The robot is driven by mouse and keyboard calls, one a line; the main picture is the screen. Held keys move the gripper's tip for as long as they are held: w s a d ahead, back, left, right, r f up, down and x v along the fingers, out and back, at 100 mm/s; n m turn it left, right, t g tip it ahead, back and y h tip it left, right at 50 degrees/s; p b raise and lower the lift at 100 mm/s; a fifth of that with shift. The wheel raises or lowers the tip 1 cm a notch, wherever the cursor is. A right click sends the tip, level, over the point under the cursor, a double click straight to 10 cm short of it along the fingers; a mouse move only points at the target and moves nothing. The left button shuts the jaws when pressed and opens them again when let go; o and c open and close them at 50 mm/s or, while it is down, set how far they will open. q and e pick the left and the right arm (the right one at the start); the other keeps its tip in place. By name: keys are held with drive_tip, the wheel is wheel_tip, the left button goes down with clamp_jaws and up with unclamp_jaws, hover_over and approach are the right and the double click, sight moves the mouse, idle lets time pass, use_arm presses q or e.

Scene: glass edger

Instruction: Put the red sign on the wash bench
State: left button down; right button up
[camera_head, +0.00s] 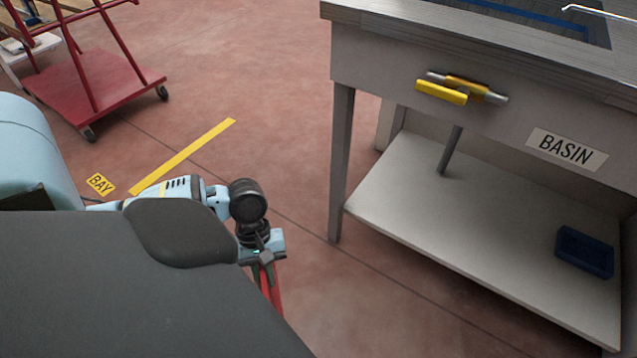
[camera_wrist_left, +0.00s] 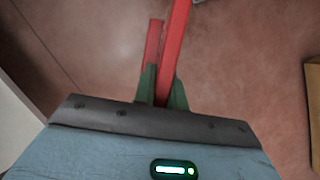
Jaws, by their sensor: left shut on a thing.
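My left gripper (camera_head: 264,262) is low in the middle of the head view, left of the bench and apart from it. It is shut on the red sign (camera_head: 273,290), of which only narrow red bars show; my own body hides the rest. In the left wrist view the red sign (camera_wrist_left: 176,50) sticks out from between the green fingertips of the left gripper (camera_wrist_left: 161,90). The wash bench (camera_head: 375,52), marked BASIN, stands at the right, with a grey top and a white lower shelf. My right gripper is not in view.
A blue box (camera_head: 584,252) sits on the lower shelf. A red cart (camera_head: 95,85) stands at the upper left. Floor between cart and bench is clear, with a yellow line (camera_head: 185,155) and a BAY label (camera_head: 100,184).

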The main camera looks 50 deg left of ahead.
use_arm(q)
drive_tip(key=w+d+r+m, duration=0.2)
drive_tip(key=w+d+r, duration=0.15)
drive_tip(key=r, duration=0.25)
drive_tip(key=w+d+r+m+g+y, duration=0.1)
drive_tip(key=w+d+r, duration=0.1)
drive_tip(key=d+r, duration=0.35)
drive_tip(key=w+d+r+m, duration=0.2)
drive_tip(key=w+d+r, duration=0.1)
drive_tip(key=r, duration=0.3)
wheel_tip(320, 180, up, 14)
drive_tip(key=s+m+g+y, duration=0.1)
drive_tip(key=s+m+y, duration=0.1)
drive_tip(key=m, duration=0.5)
drive_tip(key=shift+s+d+y, duration=0.3)
drive_tip(key=shift+s+y, duration=0.1)
drive_tip(key=shift+y, duration=0.1)
